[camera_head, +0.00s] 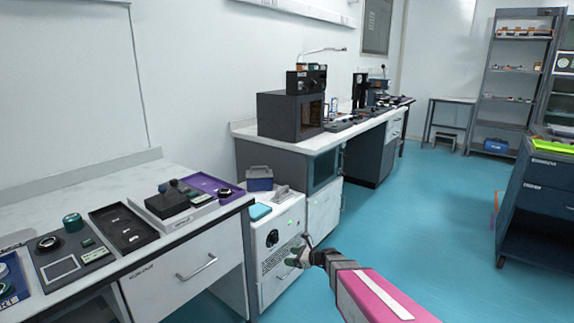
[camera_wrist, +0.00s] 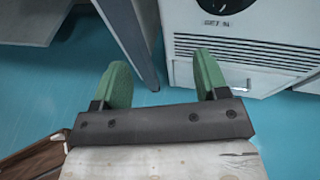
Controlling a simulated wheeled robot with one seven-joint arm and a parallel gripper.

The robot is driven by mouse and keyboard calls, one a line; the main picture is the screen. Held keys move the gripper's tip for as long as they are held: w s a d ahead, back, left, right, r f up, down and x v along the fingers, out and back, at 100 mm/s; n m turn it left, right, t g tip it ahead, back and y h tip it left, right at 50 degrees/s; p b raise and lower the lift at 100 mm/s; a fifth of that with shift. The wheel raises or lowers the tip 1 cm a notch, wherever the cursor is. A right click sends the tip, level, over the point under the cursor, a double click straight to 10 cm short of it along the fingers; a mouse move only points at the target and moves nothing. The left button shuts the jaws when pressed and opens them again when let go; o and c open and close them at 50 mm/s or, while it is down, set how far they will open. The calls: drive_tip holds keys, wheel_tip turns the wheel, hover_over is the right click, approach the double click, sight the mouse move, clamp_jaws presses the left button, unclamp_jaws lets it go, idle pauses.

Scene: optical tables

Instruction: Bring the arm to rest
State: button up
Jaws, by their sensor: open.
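My gripper (camera_head: 297,258) is at the end of my pink and grey arm, low in the middle of the head view. It hangs in front of the white cabinet with a round dial (camera_head: 275,255). In the wrist view my gripper (camera_wrist: 160,84) shows two green fingers spread apart. Nothing is between them except blue floor and the edges of furniture behind. The gripper is open and empty.
A bench (camera_head: 172,250) with trays and instruments stands at the left. A longer bench (camera_head: 345,132) with a dark box (camera_head: 290,115) runs along the wall. Blue floor (camera_head: 430,215) is clear at the right, before a dark cabinet (camera_head: 540,200) and shelves (camera_head: 503,85).

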drive_tip(key=s+d+r+n+g+h, duration=0.3)
drive_tip(key=s+d+n+h, duration=0.3)
drive_tip(key=s+d+n, duration=0.2)
drive_tip(key=s+d+r+n+g+h, duration=0.3)
drive_tip(key=s+d+n+h, duration=0.4)
drive_tip(key=s+n, duration=0.5)
drive_tip(key=shift+s+d+r+n+h, duration=0.15)
drive_tip(key=shift+d+r+n+h, duration=0.15)
drive_tip(key=shift+d+r+n, duration=0.65)
drive_tip(key=shift+a+f, duration=0.1)
drive_tip(key=shift+a, duration=0.1)
